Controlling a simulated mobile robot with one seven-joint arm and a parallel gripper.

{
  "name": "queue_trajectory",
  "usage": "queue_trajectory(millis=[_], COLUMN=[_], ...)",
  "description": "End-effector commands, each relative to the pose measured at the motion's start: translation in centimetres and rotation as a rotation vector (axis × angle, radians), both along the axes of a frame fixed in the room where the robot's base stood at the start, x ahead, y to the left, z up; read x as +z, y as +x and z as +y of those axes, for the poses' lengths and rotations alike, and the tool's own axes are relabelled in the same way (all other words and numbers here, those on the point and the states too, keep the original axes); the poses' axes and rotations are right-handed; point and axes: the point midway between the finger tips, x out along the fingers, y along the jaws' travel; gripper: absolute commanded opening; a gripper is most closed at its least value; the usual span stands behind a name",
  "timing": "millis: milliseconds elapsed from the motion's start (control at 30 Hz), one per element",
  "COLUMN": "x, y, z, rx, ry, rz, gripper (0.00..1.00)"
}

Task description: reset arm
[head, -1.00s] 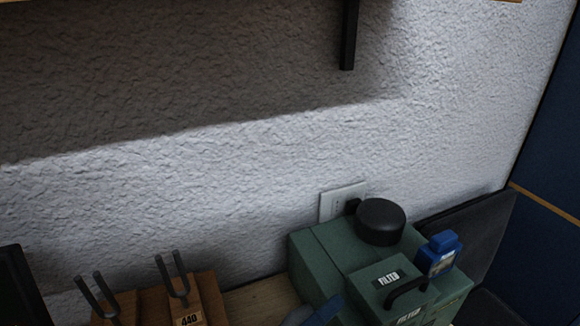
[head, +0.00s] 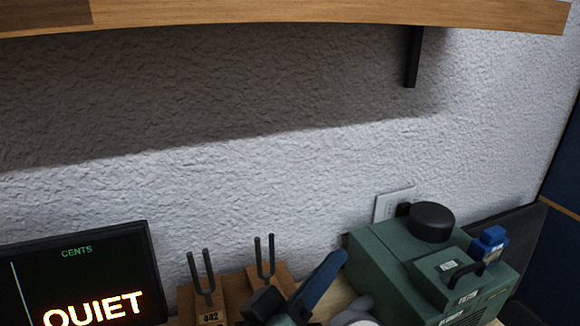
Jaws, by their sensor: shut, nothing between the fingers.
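Part of my own arm (head: 318,287), blue and dark grey, rises from the bottom edge of the head view. It is in front of the right tuning fork's wooden block and left of the green box. I cannot make out my gripper or its fingertips in this view. The rest of the arm is cut off below the picture.
A dark display (head: 82,275) reading QUIET stands at lower left. Two tuning forks (head: 202,275) (head: 265,258) stand on wooden blocks. A green case (head: 385,272) with a black round knob (head: 431,221) and a blue bottle (head: 489,244) is at right. A wooden shelf (head: 300,20) overhangs above.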

Motion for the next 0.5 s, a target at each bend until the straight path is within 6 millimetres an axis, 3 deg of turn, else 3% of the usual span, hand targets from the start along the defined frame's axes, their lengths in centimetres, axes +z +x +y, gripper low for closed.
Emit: queue_trajectory(millis=[133,267,367,500], x=[7.1,14.9,20.9,28.2], y=[1.9,1.5,-0.4,-4.8], z=[1.0,2.2,3.1,4.1], rx=[0.194,0.409,0.573,0.8], ry=[0.182,0.326,0.407,0.485], rz=[-0.23,-0.471,-0.653,-0.884], gripper=[0.0,0.0,0.0,0.0])
